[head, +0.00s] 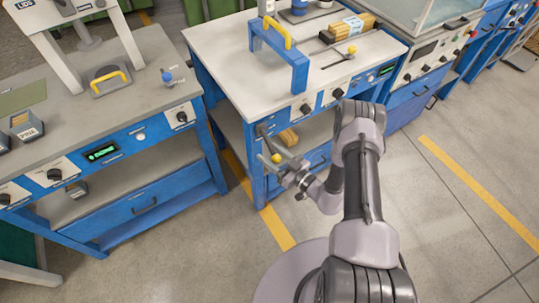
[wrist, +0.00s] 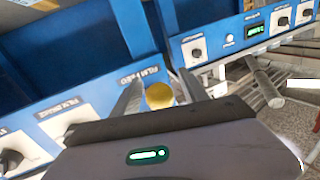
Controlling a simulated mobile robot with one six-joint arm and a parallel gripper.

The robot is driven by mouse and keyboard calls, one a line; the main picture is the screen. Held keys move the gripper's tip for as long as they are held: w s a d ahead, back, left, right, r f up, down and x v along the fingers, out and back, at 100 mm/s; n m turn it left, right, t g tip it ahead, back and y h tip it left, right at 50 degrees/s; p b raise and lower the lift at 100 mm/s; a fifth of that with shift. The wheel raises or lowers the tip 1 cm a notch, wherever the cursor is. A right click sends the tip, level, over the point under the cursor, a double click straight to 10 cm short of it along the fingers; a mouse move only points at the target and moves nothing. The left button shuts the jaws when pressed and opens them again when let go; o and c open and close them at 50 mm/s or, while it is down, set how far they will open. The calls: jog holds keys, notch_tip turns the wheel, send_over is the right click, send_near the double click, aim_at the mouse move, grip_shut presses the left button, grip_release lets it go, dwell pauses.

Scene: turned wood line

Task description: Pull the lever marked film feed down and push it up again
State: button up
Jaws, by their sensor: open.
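The lever's yellow ball knob (head: 277,158) stands out at the left front corner of the middle blue bench. In the wrist view the knob (wrist: 159,96) shows just below the label reading film feed (wrist: 138,79) on the blue front panel. My gripper (head: 283,165) is at the knob, with its jaws open. In the wrist view the knob appears between the two fingers of my gripper (wrist: 160,92). Whether a finger touches it I cannot tell. The lever's shaft and pivot are mostly hidden by the gripper.
Black rotary knobs (head: 306,109) sit on the middle bench's front panel. Another yellow-knobbed lever (head: 352,49) is on its top, beside a blue frame with a yellow handle (head: 275,32). A left bench (head: 110,115) stands close by. Grey floor (head: 445,225) is clear at right.

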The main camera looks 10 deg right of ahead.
jog(key=shift+w+a, duration=0.2)
jog(key=shift+w, duration=0.05)
grip_shut()
dwell(1.4)
